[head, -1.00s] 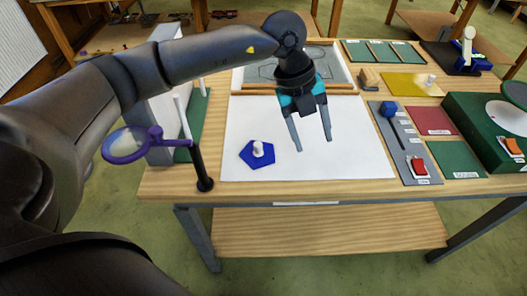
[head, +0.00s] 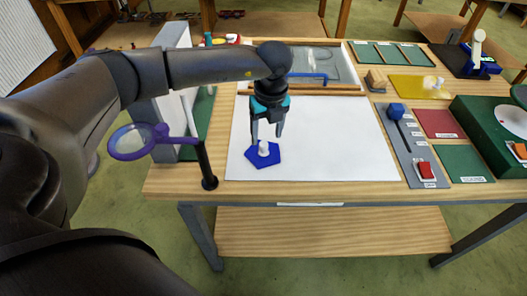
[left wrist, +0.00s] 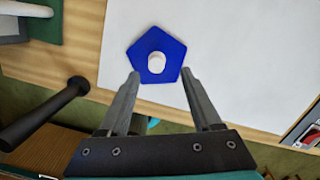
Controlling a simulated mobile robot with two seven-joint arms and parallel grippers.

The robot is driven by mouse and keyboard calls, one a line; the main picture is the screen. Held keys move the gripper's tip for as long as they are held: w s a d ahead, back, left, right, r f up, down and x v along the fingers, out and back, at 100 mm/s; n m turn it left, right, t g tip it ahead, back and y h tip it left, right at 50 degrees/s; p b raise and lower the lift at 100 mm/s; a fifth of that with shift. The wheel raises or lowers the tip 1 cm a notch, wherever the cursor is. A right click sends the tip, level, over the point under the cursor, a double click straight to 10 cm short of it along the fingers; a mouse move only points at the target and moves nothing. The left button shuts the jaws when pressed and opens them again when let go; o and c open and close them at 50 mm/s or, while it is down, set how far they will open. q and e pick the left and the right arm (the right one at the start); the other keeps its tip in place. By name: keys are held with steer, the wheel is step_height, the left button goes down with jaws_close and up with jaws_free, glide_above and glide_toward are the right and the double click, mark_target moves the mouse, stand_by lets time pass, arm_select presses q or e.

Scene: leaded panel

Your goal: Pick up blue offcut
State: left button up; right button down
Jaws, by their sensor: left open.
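The blue offcut (head: 255,159) is a flat blue pentagon with a white knob (head: 263,147) standing on its middle. It lies on the white sheet near the front left of the table, and it also shows in the left wrist view (left wrist: 141,55). My left gripper (head: 266,137) is open and empty, pointing down above and just behind the offcut. In the left wrist view its two fingers (left wrist: 161,72) straddle the knob's line, with the offcut beyond the tips. I see no contact. My right gripper is not in view.
A magnifier (head: 137,141) on a black post (head: 205,167) stands left of the sheet. A wooden rail (head: 308,90) lies behind it. A grey switch panel (head: 409,150) and coloured squares lie to the right. The white sheet (head: 335,140) is otherwise clear.

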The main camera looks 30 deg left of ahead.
mark_target(263, 143)
arm_select(q)
steer(key=f, duration=0.2)
steer(key=a+f, duration=0.1)
steer(key=f, duration=0.2)
steer(key=shift+w+a, duration=0.1)
jaws_close()
stand_by(0.4)
